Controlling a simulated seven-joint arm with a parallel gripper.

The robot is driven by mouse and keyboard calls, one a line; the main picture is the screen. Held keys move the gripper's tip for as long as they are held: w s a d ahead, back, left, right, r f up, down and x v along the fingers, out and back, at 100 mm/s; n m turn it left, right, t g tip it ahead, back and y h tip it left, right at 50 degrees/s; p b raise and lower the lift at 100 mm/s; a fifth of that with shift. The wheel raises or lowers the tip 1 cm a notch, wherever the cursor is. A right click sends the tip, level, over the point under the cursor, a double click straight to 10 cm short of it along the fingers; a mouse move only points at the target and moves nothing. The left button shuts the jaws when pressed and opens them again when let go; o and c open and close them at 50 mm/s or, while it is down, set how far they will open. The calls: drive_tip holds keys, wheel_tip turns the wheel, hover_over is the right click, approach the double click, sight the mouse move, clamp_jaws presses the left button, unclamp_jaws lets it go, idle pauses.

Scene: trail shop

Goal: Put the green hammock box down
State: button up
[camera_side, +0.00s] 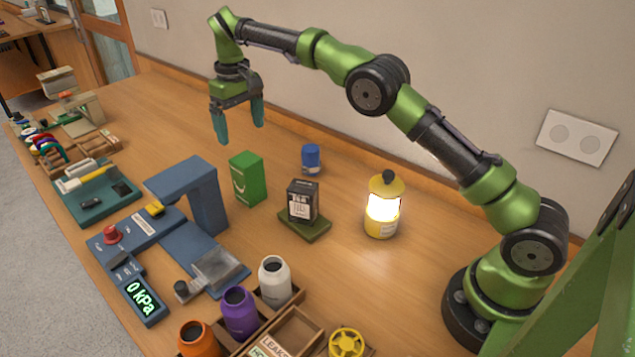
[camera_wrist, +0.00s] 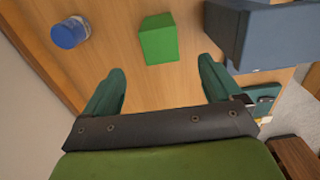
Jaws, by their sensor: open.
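The green hammock box (camera_side: 248,178) stands upright on the wooden table, beside the blue press-like machine. It also shows in the wrist view (camera_wrist: 158,40), beyond my fingertips and roughly between their lines. My gripper (camera_side: 237,128) is open and empty, raised well above the table, behind and above the box in the side view. In the wrist view its two teal fingers (camera_wrist: 161,80) are spread wide with nothing between them. The gripper and the box are apart.
The blue machine (camera_side: 193,180) rises close to the box. A blue canister (camera_side: 311,158), a dark box (camera_side: 302,201) on a green pad, and a lit yellow lantern (camera_side: 383,208) stand to the right. The table behind the box is clear.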

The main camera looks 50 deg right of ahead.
drive_tip(key=s+d+r+m+t+y, duration=0.1)
drive_tip(key=s+d+r+t, duration=0.2)
drive_tip(key=s+r, duration=1)
drive_tip(key=s+f+m+t, duration=0.1)
drive_tip(key=s+f+t, duration=0.1)
drive_tip(key=s, duration=0.8)
drive_tip(key=s+f+m+t+y, duration=0.1)
drive_tip(key=s+f, duration=0.4)
drive_tip(key=s, duration=0.6)
drive_tip(key=shift+a+m+t, duration=0.15)
drive_tip(key=shift+m+t, duration=0.35)
drive_tip(key=shift+t, duration=0.1)
